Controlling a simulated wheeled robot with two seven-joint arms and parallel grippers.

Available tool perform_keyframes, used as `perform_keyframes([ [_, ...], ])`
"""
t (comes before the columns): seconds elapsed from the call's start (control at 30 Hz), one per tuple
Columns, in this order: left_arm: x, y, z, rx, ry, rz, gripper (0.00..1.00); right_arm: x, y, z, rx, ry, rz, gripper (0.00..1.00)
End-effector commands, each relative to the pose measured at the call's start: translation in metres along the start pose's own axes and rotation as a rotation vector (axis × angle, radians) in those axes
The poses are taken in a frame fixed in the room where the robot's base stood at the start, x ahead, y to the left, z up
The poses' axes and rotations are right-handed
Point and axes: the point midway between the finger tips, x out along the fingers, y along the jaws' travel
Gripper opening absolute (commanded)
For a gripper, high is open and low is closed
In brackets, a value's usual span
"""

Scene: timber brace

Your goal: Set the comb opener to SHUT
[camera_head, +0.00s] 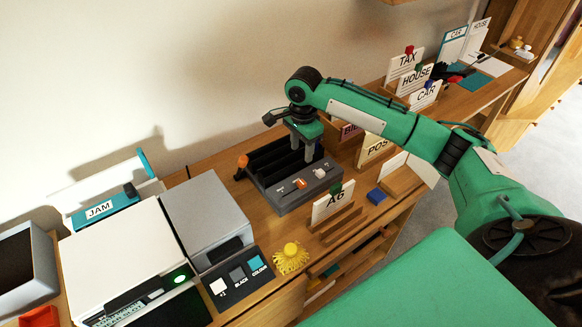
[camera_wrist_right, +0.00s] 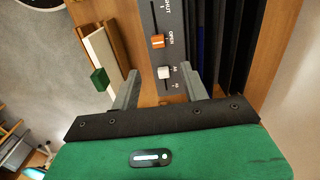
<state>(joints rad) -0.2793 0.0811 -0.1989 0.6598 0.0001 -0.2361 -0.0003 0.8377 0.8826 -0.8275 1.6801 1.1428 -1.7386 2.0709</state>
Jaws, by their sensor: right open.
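The comb opener is a dark grey box (camera_head: 286,197) on the wooden desk, with black upright plates behind its control panel. In the right wrist view its panel (camera_wrist_right: 171,17) has an orange slider (camera_wrist_right: 157,41) beside the word OPEN. A label at the other end of that slot is partly cut off. A white slider (camera_wrist_right: 164,73) sits in a second slot. My right gripper (camera_head: 303,157) is over the box, pointing down, open and empty. In the wrist view the white slider appears between its fingers (camera_wrist_right: 161,84); contact cannot be told. My left gripper is out of view.
A grey box (camera_head: 205,205) and white machine (camera_head: 120,255) stand left of the opener. A card marked A6 (camera_head: 333,203) and a blue block (camera_head: 377,196) are to its right. More card holders (camera_head: 405,65) stand farther back.

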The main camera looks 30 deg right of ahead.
Motion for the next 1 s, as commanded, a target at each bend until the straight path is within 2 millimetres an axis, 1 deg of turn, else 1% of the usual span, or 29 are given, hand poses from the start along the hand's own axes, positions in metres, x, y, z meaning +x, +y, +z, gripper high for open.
perform_keyframes([
  [0.07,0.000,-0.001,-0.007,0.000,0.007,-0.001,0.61,0.001,0.000,-0.003,0.015,0.001,0.004,0.45],
  [0.13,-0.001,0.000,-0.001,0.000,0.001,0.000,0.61,0.006,0.000,-0.003,0.017,0.000,0.005,0.45],
  [0.17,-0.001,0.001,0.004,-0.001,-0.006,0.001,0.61,0.010,0.000,-0.002,0.017,0.000,0.005,0.45],
  [0.27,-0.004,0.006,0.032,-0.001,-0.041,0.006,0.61,0.026,0.000,-0.002,0.015,0.001,0.004,0.45],
  [0.3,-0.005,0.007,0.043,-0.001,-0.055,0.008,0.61,0.034,0.000,-0.002,0.015,0.001,0.006,0.45],
  [0.37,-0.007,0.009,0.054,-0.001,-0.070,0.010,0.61,0.047,0.001,-0.002,0.015,0.001,0.006,0.45],
  [0.43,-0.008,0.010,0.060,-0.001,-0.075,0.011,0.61,0.062,0.001,-0.002,0.014,0.001,0.005,0.45],
  [0.5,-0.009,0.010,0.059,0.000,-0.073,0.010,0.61,0.078,0.000,-0.002,0.013,0.001,0.005,0.45],
  [0.57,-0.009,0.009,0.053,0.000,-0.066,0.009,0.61,0.090,0.001,-0.002,0.014,0.001,0.005,0.45],
  [0.7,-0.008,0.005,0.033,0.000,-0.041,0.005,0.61,0.114,0.000,-0.002,0.014,0.001,0.003,0.45],
  [0.83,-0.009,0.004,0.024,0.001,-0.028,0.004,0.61,0.128,0.000,-0.002,0.013,0.002,0.002,0.45],
  [1.0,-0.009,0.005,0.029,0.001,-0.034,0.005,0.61,0.136,0.000,-0.002,0.011,0.001,0.001,0.45],
])
